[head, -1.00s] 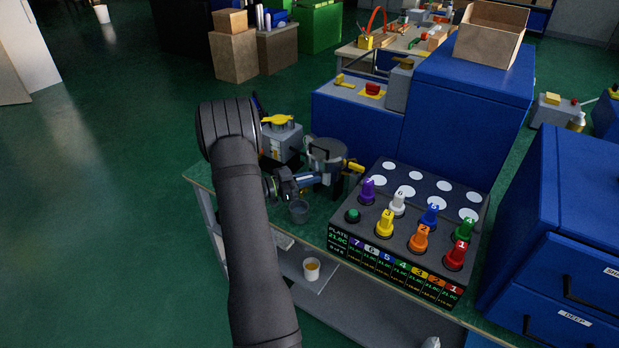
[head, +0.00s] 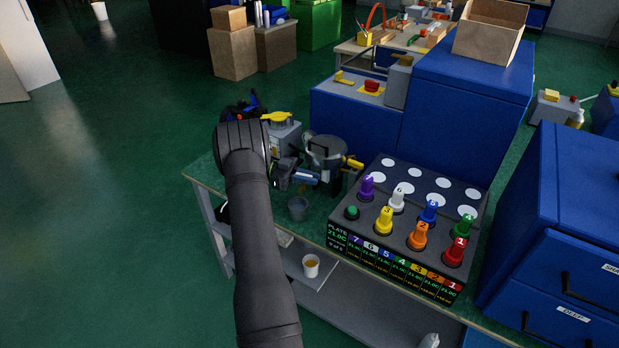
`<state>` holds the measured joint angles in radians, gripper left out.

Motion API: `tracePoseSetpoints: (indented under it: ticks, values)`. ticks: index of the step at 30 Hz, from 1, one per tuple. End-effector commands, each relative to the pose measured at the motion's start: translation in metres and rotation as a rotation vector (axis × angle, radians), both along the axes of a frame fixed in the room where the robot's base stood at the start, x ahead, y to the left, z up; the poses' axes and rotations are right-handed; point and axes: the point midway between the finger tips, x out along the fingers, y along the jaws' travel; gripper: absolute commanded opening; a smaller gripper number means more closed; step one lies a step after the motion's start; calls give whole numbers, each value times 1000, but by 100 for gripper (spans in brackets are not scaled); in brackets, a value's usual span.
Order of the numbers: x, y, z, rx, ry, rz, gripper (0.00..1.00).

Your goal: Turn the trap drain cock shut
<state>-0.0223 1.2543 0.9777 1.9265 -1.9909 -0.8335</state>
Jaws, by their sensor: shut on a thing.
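The trap is a grey round vessel (head: 325,150) at the back of the bench, with a yellow handle (head: 353,162) on its right. A small blue and pale fitting (head: 306,178) low on its left side, above a small grey cup (head: 298,208), looks like the drain cock. My gripper (head: 287,173) is dark and small in the head view, just left of this fitting and touching or very close to it. It appears shut on the cock's handle; the fingertips and the handle's exact angle are too dark and small to tell.
A grey box with a yellow top knob (head: 277,118) stands behind my wrist. To the right is a black plate block (head: 352,232) with several coloured, numbered pegs. A blue cabinet (head: 462,105) rises behind. A cup (head: 311,266) stands on the lower shelf.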

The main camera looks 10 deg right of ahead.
Motion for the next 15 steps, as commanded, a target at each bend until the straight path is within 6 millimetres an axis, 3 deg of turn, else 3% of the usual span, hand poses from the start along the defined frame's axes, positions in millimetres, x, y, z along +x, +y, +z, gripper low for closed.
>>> tracePoseSetpoints:
  ticks: [14, 15]
  values:
    - [-1, 0, 0, -1, 1, -16, 0]
    - [-1, 0, 0, -1, 1, -16, 16]
